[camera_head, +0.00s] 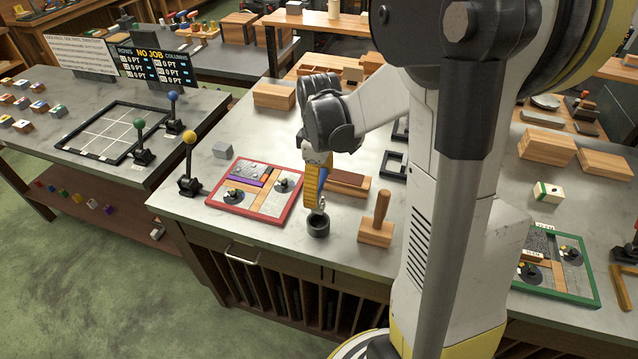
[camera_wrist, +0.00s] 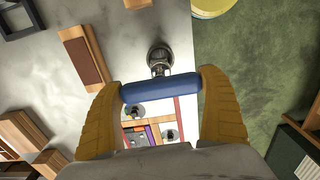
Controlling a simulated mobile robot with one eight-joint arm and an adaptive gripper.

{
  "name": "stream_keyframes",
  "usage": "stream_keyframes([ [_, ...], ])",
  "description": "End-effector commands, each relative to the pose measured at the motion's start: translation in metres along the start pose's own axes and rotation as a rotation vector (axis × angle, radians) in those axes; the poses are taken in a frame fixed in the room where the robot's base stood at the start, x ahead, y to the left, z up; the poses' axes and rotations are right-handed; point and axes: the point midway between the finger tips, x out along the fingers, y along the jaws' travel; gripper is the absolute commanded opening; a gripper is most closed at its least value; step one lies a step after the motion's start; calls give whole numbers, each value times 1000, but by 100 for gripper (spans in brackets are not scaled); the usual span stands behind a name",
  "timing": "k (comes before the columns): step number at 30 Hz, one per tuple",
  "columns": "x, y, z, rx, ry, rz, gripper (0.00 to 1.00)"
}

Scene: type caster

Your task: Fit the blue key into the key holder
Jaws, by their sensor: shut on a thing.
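My gripper (camera_head: 317,192) has yellow fingers shut on the blue key; it also fills the lower part of the wrist view (camera_wrist: 160,92). The blue key (camera_wrist: 161,89) has a thick blue bar handle held crosswise between the fingertips; part of the handle shows in the head view (camera_head: 323,178). Its metal shank points down. The key holder (camera_head: 317,227) is a small dark round cup near the front edge of the table. The shank's tip is at or just above the cup; I cannot tell whether it is inside. In the wrist view the holder (camera_wrist: 158,54) lies beyond the handle.
A red-framed board (camera_head: 254,213) lies left of the holder. A wooden stamp (camera_head: 376,228) stands to its right, and a wooden block with a dark top (camera_head: 347,183) lies behind. A yellow-knobbed lever (camera_head: 189,160) stands further left. Bare grey table surrounds the holder.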

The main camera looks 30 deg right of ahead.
Motion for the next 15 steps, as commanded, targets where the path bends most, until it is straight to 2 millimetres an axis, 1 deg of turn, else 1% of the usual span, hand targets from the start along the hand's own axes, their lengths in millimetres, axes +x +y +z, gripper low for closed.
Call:
stream_keyframes([
  [1, 9, 0, 0, 0, 0, 0, 49],
  [6, 26, 0, 0, 0, 0, 0, 49],
  [10, 33, 0, 0, 0, 0, 0, 49],
  [15, 35, 0, 0, 0, 0, 0, 49],
])
